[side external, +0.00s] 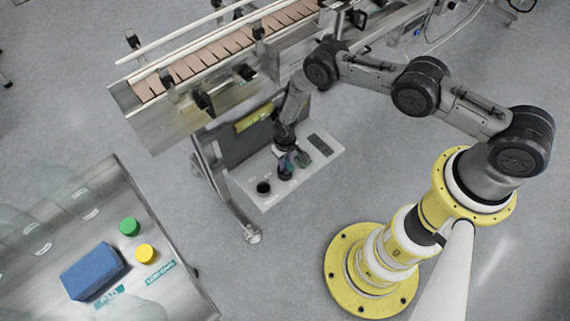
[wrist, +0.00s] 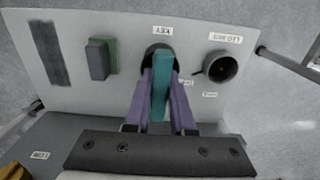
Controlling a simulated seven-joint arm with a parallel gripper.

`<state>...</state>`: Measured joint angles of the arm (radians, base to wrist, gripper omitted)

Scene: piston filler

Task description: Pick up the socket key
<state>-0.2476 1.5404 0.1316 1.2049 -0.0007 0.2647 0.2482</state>
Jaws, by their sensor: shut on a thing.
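The socket key (wrist: 160,88) is a teal bar, seen in the wrist view between the two purple fingers of my gripper (wrist: 162,80). The gripper is shut on it. Its far end is at a round black holder (wrist: 160,50) by the KEY label on a pale shelf (wrist: 120,18). I cannot tell whether the key's lower end is still inside the holder. In the side external view my gripper (side external: 287,160) is low over the shelf (side external: 318,165), and the key is small and partly hidden there.
A black round cup (wrist: 220,67) stands right of the holder, and a green-and-grey block (wrist: 100,58) stands left of it. The conveyor (side external: 215,55) is above the shelf. A separate table holds a blue block (side external: 92,271), a green cap (side external: 129,227) and a yellow cap (side external: 146,253).

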